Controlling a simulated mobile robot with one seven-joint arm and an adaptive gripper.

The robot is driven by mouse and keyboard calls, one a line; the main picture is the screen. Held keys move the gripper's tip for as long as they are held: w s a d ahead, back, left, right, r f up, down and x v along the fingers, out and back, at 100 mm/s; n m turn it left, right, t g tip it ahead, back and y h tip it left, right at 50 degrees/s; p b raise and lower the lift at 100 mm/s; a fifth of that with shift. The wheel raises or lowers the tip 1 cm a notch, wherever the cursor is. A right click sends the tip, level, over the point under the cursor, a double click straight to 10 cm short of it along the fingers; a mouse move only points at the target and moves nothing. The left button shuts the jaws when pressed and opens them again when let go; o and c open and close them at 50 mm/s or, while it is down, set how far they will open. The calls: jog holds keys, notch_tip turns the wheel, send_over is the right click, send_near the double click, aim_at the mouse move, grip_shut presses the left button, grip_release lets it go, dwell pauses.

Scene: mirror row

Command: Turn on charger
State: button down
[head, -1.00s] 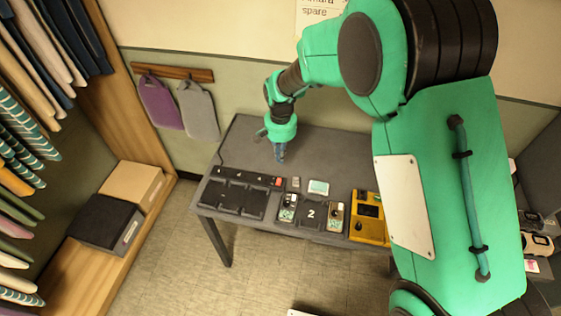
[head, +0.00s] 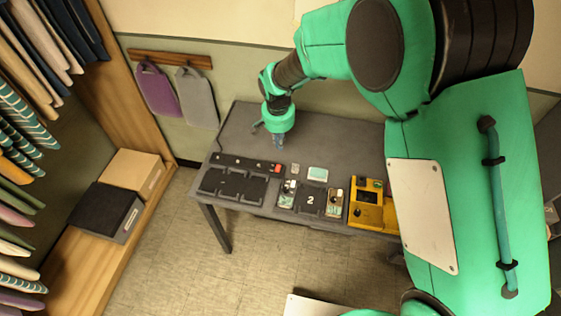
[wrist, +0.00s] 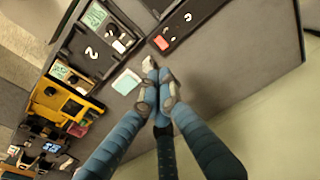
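The charger (head: 232,186) is a flat black unit with several bays at the left front of the grey table. A red switch (head: 275,168) sits at its back right corner. In the wrist view the red switch (wrist: 161,43) is at the top, on the charger's dark edge (wrist: 183,24). My gripper (head: 277,142) points down above the table, behind the red switch and apart from it. In the wrist view my gripper's blue fingers (wrist: 160,72) are together, with nothing seen between them. Whether the switch is on or off cannot be told.
A small pale block (head: 295,169) and a pale green-white pad (head: 318,174) lie right of the switch. A black holder marked 2 (head: 310,201) and a yellow unit (head: 369,206) stand farther right. The back of the grey table (head: 245,123) is clear.

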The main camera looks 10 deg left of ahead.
aim_at(278, 168)
jog(key=shift+s+r, duration=0.1)
jog(key=shift+s, duration=0.05)
dwell(0.5)
jog(key=f, duration=0.4)
jog(key=w+f+b, duration=0.1)
jog(key=f, duration=0.4)
jog(key=w+f+b, duration=0.1)
jog(key=f, duration=0.4)
